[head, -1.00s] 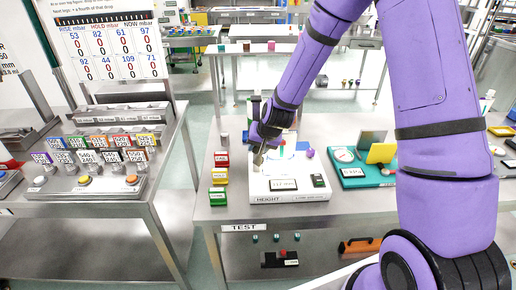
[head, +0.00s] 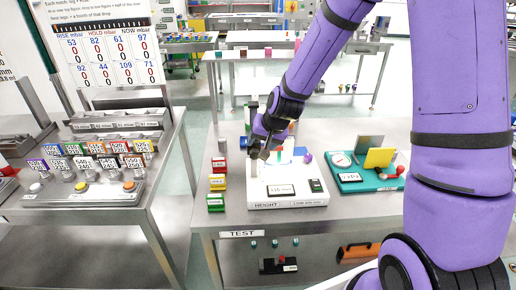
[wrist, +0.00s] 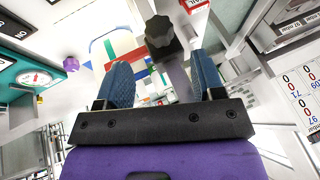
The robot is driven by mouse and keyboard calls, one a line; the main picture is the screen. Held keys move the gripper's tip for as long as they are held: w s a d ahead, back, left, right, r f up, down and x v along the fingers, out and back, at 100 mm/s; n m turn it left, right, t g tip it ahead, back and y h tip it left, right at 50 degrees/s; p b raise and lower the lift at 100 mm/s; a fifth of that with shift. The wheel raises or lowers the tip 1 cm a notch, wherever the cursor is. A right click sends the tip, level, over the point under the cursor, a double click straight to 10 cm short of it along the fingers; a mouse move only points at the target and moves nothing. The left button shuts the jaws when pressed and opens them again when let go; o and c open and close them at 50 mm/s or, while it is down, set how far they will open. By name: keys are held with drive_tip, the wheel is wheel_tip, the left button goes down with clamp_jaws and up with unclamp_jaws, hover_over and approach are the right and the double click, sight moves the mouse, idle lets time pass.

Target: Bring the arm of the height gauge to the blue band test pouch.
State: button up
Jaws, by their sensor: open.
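The height gauge (head: 287,201) is a white base marked HEIGHT on the steel bench, with a small display (head: 281,190) whose digits are blurred. My gripper (head: 258,154) is over its left part, by the upright column, and hides much of the gauge arm. In the wrist view my two blue fingers (wrist: 163,82) are apart, with a dark knob (wrist: 160,32) ahead between their tips. Contact with it cannot be told. I cannot tell which is the blue band test pouch.
A purple knob (head: 308,158) is at the gauge's right. A teal scale (head: 365,182) with a dial stands farther right. Red, yellow and green blocks (head: 217,183) line the left. A separate bench (head: 120,218) with tagged valves is at far left.

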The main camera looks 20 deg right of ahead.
drive_tip(key=shift+v, duration=2.05)
drive_tip(key=s+d+r+n+h, duration=0.1)
drive_tip(key=s+d+r+n, duration=0.2)
drive_tip(key=s+r, duration=1.15)
drive_tip(key=s+d+r, duration=0.1)
drive_tip(key=s+r, duration=0.2)
drive_tip(key=s, duration=0.4)
drive_tip(key=s+d+r+n+h, duration=0.1)
drive_tip(key=s+d+r, duration=0.1)
drive_tip(key=s+r, duration=0.2)
drive_tip(key=s, duration=0.3)
drive_tip(key=shift+r, duration=0.15)
